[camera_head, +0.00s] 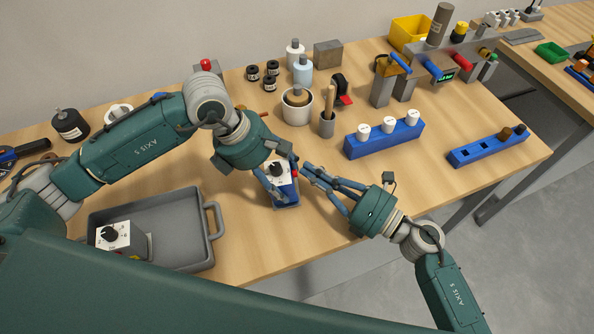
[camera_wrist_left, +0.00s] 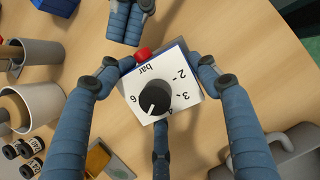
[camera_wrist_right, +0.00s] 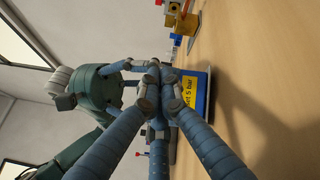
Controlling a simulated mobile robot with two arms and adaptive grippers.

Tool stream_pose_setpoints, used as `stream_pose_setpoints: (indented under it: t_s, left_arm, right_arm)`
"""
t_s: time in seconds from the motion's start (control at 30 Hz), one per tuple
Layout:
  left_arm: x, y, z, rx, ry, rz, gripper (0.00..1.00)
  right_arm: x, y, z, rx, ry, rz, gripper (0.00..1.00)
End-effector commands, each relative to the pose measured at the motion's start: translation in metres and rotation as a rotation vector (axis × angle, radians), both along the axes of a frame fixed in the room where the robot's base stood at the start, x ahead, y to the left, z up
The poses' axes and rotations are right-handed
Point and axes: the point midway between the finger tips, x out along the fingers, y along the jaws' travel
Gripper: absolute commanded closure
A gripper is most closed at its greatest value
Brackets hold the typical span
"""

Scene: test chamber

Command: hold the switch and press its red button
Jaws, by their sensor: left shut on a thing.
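The switch (camera_head: 285,190) is a blue box with a white dial face, a black knob and a yellow label (camera_wrist_right: 188,92) reading "5 bar". My left gripper (camera_head: 279,172) is shut around it; the left wrist view shows fingers on both sides of the dial face (camera_wrist_left: 183,78). I cannot tell whether its base touches the table. The red button (camera_head: 294,172) sticks out of its right side and also shows in the left wrist view (camera_wrist_left: 142,54). My right gripper (camera_head: 308,170) has its fingers together, tips very close to the button; contact is unclear.
A grey tray (camera_head: 178,214) at the front left holds another white-faced dial box (camera_head: 113,236). Behind the grippers stand a white cup (camera_head: 297,108), a grey holder (camera_head: 327,124) and a blue rack (camera_head: 384,139) with white-topped pieces. Bare table lies right of my right gripper.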

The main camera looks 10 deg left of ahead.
Motion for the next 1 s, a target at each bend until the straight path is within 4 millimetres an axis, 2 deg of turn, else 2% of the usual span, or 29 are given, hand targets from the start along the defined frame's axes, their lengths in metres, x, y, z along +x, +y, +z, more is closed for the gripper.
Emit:
stream_pose_setpoints:
  t_s: [0.03,1.0]
  left_arm:
    - [-0.0027,0.0009,-0.0043,0.005,0.01,0.0,0.64]
    - [-0.0024,0.0007,-0.004,0.004,0.01,0.0,0.64]
  right_arm:
    - [-0.0001,0.0002,-0.0006,0.0,0.0,0.0,1.0]
    - [-0.0042,0.0097,-0.0025,0.0,0.001,0.002,1.0]
